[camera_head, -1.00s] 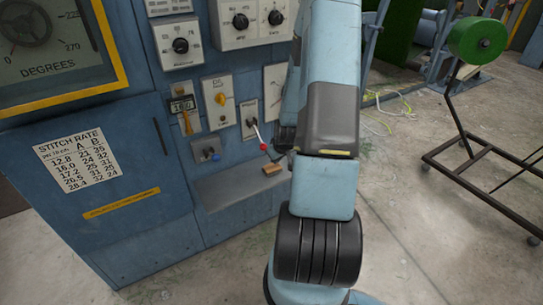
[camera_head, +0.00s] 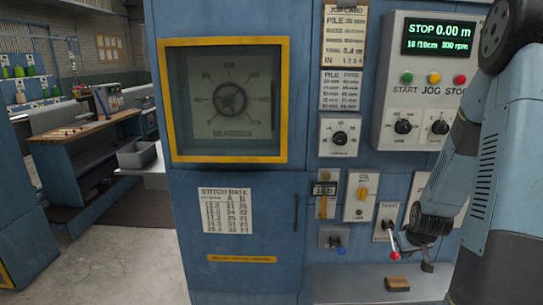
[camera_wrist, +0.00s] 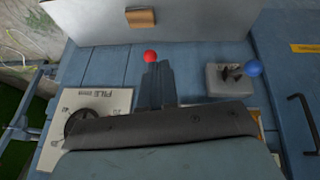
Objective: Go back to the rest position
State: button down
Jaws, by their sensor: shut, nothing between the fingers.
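My gripper (camera_head: 427,266) is at the lower right of the head view, in front of the blue machine (camera_head: 255,185). Its dark fingers are shut with nothing between them. They also show in the wrist view (camera_wrist: 156,82). A lever with a red ball (camera_head: 394,252) hangs from its plate just left of my gripper. In the wrist view the red ball (camera_wrist: 151,57) appears right beyond the fingertips; I cannot tell there whether they touch. In the head view a gap shows between them. My arm (camera_head: 510,170) comes down along the right edge.
A small wooden block (camera_head: 397,283) lies on the grey ledge (camera_head: 345,284) below. A workbench (camera_head: 85,140) stands far left, with open floor (camera_head: 130,260) before it.

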jog(key=s+a+r, duration=0.3)
jog(key=a+r, duration=0.2)
jog(key=r, duration=0.4)
jog(key=s+a+r, duration=0.3)
jog(key=a+r, duration=0.2)
jog(key=r, duration=0.5)
jog(key=s+a+r, duration=0.4)
jog(key=s+r, duration=0.1)
jog(key=s, duration=0.2)
jog(key=s+a+r+y, duration=0.1)
jog(key=s+a+r, duration=0.3)
jog(key=s+r, duration=0.2)
jog(key=s, duration=0.2)
jog(key=shift+s+a+m, duration=0.15)
jog(key=shift+s+m, duration=0.15)
